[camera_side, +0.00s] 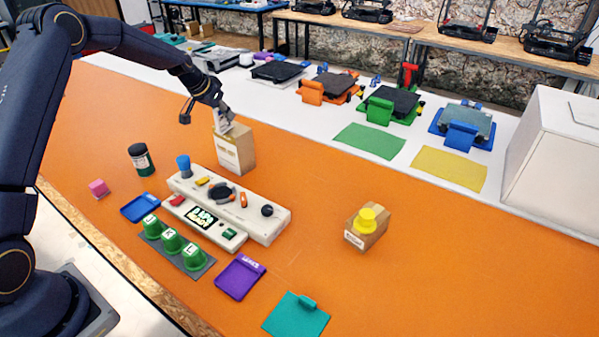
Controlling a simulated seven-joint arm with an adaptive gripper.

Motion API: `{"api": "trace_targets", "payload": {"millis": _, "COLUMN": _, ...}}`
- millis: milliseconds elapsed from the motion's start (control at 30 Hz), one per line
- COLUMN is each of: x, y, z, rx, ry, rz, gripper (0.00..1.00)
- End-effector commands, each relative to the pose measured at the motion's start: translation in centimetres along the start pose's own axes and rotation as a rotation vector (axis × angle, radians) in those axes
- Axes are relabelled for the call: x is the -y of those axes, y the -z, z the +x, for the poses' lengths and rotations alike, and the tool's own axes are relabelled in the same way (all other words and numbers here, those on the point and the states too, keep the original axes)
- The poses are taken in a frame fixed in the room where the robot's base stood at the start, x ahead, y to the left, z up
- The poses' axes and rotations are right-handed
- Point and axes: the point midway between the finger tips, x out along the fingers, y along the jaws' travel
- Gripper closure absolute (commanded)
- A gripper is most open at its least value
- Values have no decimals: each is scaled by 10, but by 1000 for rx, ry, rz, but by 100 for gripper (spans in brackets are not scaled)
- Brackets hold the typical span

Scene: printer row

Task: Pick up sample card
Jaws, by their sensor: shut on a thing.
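My gripper (221,112) is at the top of a tan cardboard box (235,153), behind the cream control panel. It is shut on a small pale piece (222,126), which looks like the sample card. The piece is at the box's upper left edge. The gripper's fingers hide part of it, and I cannot tell whether it is inside the box, touching it or clear of it. The box stands upright with printing on its front face.
The cream control panel (262,226) stands in front of the box, with green cups (171,241) before it. A dark green jar (141,160) stands left. Purple (238,280) and teal (290,317) plates lie in front. The right orange area is clear.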

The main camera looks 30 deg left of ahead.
Motion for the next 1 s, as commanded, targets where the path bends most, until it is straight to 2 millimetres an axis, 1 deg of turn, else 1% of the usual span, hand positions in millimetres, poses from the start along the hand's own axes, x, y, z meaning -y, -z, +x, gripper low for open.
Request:
{"api": "trace_targets", "payload": {"millis": 167, "x": 0, "y": 15, "z": -24, "rx": -4, "ry": 2, "rz": 3, "gripper": 100}}
{"api": "trace_targets", "payload": {"millis": 267, "x": -5, "y": 10, "z": -54, "rx": -4, "ry": 3, "rz": 2, "gripper": 100}}
{"api": "trace_targets", "payload": {"millis": 300, "x": -7, "y": 9, "z": -67, "rx": -5, "ry": 3, "rz": 2, "gripper": 100}}
{"api": "trace_targets", "payload": {"millis": 367, "x": -11, "y": 7, "z": -87, "rx": -6, "ry": 3, "rz": 2, "gripper": 100}}
{"api": "trace_targets", "payload": {"millis": 400, "x": -13, "y": 5, "z": -100, "rx": -5, "ry": 3, "rz": 1, "gripper": 100}}
{"api": "trace_targets", "payload": {"millis": 500, "x": -20, "y": -13, "z": -124, "rx": -1, "ry": 3, "rz": -1, "gripper": 100}}
{"api": "trace_targets", "payload": {"millis": 600, "x": -26, "y": -26, "z": -144, "rx": -3, "ry": 3, "rz": -1, "gripper": 100}}
{"api": "trace_targets", "payload": {"millis": 700, "x": -31, "y": -36, "z": -159, "rx": -2, "ry": 3, "rz": 0, "gripper": 100}}
{"api": "trace_targets", "payload": {"millis": 800, "x": -34, "y": -41, "z": -168, "rx": -1, "ry": 1, "rz": 0, "gripper": 100}}
{"api": "trace_targets", "payload": {"millis": 867, "x": -36, "y": -39, "z": -170, "rx": -1, "ry": 0, "rz": 1, "gripper": 100}}
{"api": "trace_targets", "payload": {"millis": 1000, "x": -37, "y": -28, "z": -166, "rx": 0, "ry": -1, "rz": 1, "gripper": 100}}
